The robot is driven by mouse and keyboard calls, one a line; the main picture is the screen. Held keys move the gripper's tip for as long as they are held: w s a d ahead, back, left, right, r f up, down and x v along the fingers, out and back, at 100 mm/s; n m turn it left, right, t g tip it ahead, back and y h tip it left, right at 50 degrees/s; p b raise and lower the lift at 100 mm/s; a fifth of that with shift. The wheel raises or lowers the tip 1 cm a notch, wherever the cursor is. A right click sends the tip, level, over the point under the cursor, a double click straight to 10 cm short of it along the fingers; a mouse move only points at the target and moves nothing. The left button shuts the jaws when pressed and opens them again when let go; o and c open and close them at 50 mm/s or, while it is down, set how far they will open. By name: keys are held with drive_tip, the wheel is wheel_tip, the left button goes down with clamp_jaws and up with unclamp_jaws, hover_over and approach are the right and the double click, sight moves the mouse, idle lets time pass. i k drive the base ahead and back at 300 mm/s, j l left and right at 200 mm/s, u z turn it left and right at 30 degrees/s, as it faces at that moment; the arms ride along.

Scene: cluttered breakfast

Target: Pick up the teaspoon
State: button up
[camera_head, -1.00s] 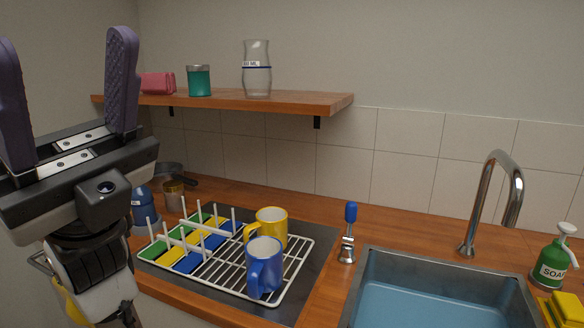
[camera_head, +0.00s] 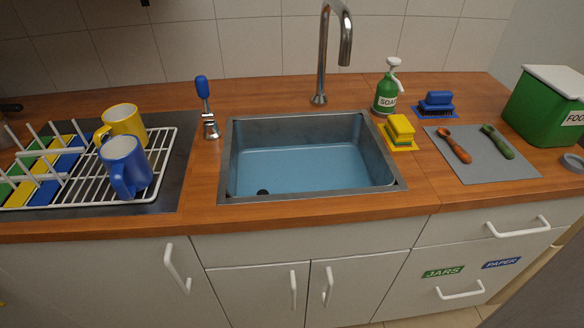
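Two small utensils lie on a grey mat (camera_head: 475,172) on the counter right of the sink. One has an orange handle (camera_head: 459,151) and the other a green handle (camera_head: 500,145). Both lie slanted, with the thicker handle end toward the front right. I cannot tell from this distance which one is the teaspoon. My gripper is not in view now.
A sink (camera_head: 300,160) with a tall tap (camera_head: 322,60) fills the middle. Near the mat stand a soap bottle (camera_head: 386,95), yellow sponge (camera_head: 400,130), blue brush (camera_head: 436,100) and green bin (camera_head: 540,115). A rack with a yellow mug (camera_head: 124,124) and blue mug (camera_head: 125,165) is left.

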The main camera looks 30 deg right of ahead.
sight(443, 133)
drive_tip(key=z, duration=1.7)
